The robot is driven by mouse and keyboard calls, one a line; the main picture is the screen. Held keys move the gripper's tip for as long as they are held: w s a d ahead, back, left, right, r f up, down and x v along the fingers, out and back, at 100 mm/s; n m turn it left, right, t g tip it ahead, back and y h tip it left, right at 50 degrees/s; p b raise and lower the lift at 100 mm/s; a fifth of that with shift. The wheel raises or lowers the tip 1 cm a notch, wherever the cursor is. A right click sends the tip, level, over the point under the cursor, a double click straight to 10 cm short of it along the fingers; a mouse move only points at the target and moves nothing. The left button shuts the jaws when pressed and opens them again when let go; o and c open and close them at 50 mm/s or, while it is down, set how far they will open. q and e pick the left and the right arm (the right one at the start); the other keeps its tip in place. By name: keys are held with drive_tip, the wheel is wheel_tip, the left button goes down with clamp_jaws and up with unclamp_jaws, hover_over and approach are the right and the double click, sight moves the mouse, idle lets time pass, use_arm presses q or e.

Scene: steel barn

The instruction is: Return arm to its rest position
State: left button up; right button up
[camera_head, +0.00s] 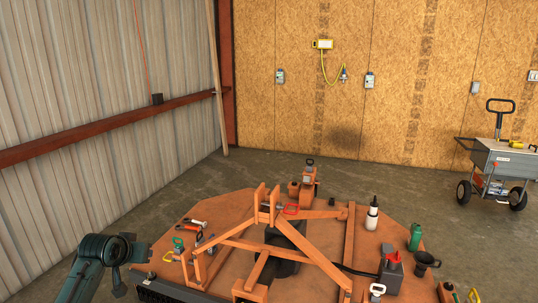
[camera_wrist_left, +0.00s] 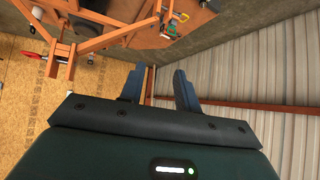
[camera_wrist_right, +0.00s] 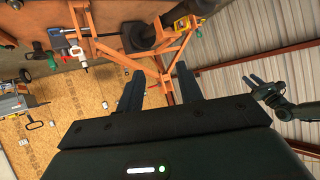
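My left arm comes into the head view at the lower left. Its left gripper (camera_head: 132,270) hangs beside the left edge of the orange mower deck (camera_head: 225,215). In the left wrist view, my left gripper (camera_wrist_left: 158,88) has its two fingers apart with nothing between them. My right gripper is outside the head view. In the right wrist view, my right gripper (camera_wrist_right: 160,88) has its fingers apart, with nothing held. The orange frame (camera_wrist_right: 125,58) shows beyond its fingers. My left gripper (camera_wrist_right: 262,85) also shows there at the right.
A grey cart (camera_head: 500,160) stands at the right. The concrete floor behind the deck is clear.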

use_arm(q)
drive_tip(key=w+r+m+t+y, duration=0.1)
drive_tip(key=w+r+m+t, duration=0.3)
drive_tip(key=r+t, duration=0.55)
drive_tip(key=s+d+f+g+h, duration=0.1)
drive_tip(key=s+d+f+g, duration=0.2)
drive_tip(key=s+d+f, duration=0.45)
drive_tip(key=s+d+f+g+h, duration=0.2)
drive_tip(key=s+d+f, duration=0.2)
drive_tip(key=s+f, duration=0.65)
drive_tip(key=s+d+f+g, duration=0.1)
drive_tip(key=s+d+f, duration=0.1)
drive_tip(key=s, duration=0.5)
drive_tip(key=s+d+f+g+h, duration=0.1)
drive_tip(key=s+d+f, duration=0.1)
drive_tip(key=s, duration=0.4)
drive_tip(key=s+d+f+n+g, duration=0.1)
drive_tip(key=s+d+f, duration=0.1)
drive_tip(key=s+d, duration=0.2)
drive_tip(key=s, duration=0.3)
drive_tip(key=shift+s+d+h, duration=0.3)
drive_tip(key=shift+d+h, duration=0.05)
drive_tip(key=shift+h, duration=0.05)
use_arm(e)
drive_tip(key=shift+s+d+f+h, duration=0.15)
drive_tip(key=shift+d+f, duration=0.1)
drive_tip(key=shift+f, duration=0.4)
drive_tip(key=shift+s+d+f+h, duration=0.1)
drive_tip(key=shift+d+f+h, duration=0.1)
drive_tip(key=shift+f, duration=0.4)
